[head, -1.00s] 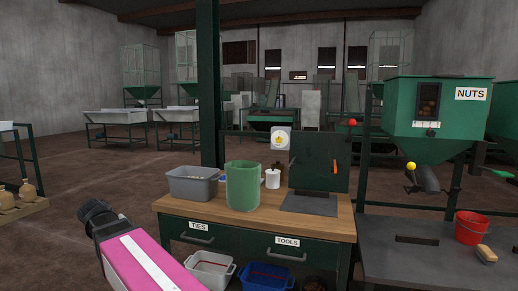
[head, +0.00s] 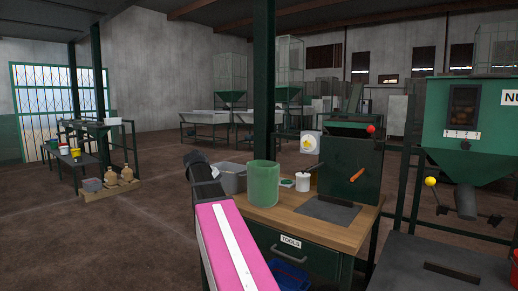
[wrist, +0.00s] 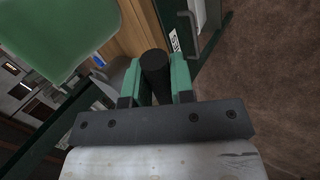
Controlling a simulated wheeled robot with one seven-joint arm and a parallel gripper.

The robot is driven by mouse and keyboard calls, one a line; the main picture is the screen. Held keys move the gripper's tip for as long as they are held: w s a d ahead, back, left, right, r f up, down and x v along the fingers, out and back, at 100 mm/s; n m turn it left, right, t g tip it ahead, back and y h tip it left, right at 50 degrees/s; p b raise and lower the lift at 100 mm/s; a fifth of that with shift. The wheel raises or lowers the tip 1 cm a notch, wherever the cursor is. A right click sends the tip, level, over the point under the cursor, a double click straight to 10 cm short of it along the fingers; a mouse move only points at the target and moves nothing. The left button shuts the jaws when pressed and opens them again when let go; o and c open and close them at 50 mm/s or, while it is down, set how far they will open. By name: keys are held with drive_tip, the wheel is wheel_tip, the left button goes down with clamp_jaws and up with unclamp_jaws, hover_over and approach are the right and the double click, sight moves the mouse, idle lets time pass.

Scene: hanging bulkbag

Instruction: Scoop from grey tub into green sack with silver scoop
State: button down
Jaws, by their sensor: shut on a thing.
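The green sack (head: 264,184) stands upright and open-topped on the wooden bench. A large green surface at the upper left of the wrist view (wrist: 60,35) looks like the same sack. The grey tub (head: 232,180) is left of the sack on the bench, partly hidden by my arm. My gripper (wrist: 156,80) is shut on a black cylindrical handle (wrist: 155,64), which looks like that of the silver scoop. In the head view my arm's end is in front and to the left of the tub.
The wooden bench top (head: 288,226) also holds a white pot (head: 303,182) and a dark mat (head: 327,208). A dark green post (head: 264,80) rises behind the bench. Open floor lies to the left.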

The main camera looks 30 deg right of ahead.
drive_tip(key=d+r+n, duration=0.1)
drive_tip(key=d+r, duration=0.7)
drive_tip(key=d, duration=0.2)
drive_tip(key=d+r+n+t+y, duration=0.1)
drive_tip(key=d+r, duration=0.7)
drive_tip(key=d, duration=0.3)
drive_tip(key=shift+w+r+t, duration=0.15)
drive_tip(key=shift+t, duration=0.15)
drive_tip(key=shift+d, duration=0.15)
drive_tip(key=m+t+y, duration=0.1)
drive_tip(key=t+y, duration=0.1)
drive_tip(key=y, duration=0.2)
drive_tip(key=r+m+t+y, duration=0.1)
drive_tip(key=t+y, duration=0.1)
drive_tip(key=y, duration=0.3)
drive_tip(key=m+t+y, duration=0.1)
drive_tip(key=t+y, duration=0.1)
drive_tip(key=y, duration=0.2)
drive_tip(key=shift+d+r+m+t+y, duration=0.2)
drive_tip(key=shift+m+t+y, duration=0.1)
drive_tip(key=shift+t+y, duration=0.1)
drive_tip(key=shift+r, duration=0.1)
